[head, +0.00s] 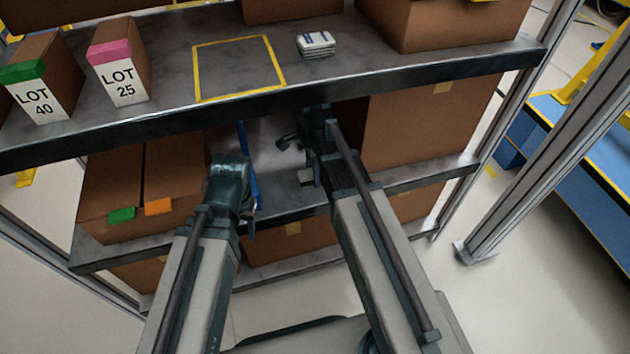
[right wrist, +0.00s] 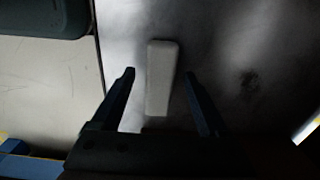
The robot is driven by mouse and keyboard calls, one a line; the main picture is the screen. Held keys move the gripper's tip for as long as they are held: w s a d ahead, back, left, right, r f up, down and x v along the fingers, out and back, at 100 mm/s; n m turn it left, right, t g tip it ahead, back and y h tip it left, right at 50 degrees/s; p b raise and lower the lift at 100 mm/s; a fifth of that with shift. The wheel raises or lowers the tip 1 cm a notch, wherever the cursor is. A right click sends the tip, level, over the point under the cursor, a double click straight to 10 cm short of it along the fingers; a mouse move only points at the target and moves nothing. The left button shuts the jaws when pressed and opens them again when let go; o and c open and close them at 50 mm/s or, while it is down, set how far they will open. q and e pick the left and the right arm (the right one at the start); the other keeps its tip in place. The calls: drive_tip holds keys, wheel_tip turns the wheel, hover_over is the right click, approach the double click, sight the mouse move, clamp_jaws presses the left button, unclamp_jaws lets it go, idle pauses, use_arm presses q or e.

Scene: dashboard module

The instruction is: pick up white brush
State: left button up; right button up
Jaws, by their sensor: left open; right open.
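The white brush (right wrist: 161,78) shows in the right wrist view as a pale, narrow block lying on the grey shelf surface, close to the shelf edge. My right gripper (head: 298,160) is over the middle shelf, open and empty. In the right wrist view the lower part of the brush lies between its two fingers (right wrist: 161,92), with a gap on each side. My left gripper (head: 248,190) is open at the same shelf, to the left of the right one.
The upper shelf (head: 170,110) has a thick front edge above my grippers. Cartons (head: 175,180) stand left on the middle shelf, and a large carton (head: 420,125) stands right. Lot boxes (head: 118,65), a yellow-taped square (head: 238,68) and a small white stack (head: 316,43) are above.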

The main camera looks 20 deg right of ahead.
drive_tip(key=shift+f, duration=0.55)
use_arm(q)
drive_tip(key=shift+f, duration=0.45)
use_arm(e)
drive_tip(key=shift+r, duration=0.1)
clamp_jaws()
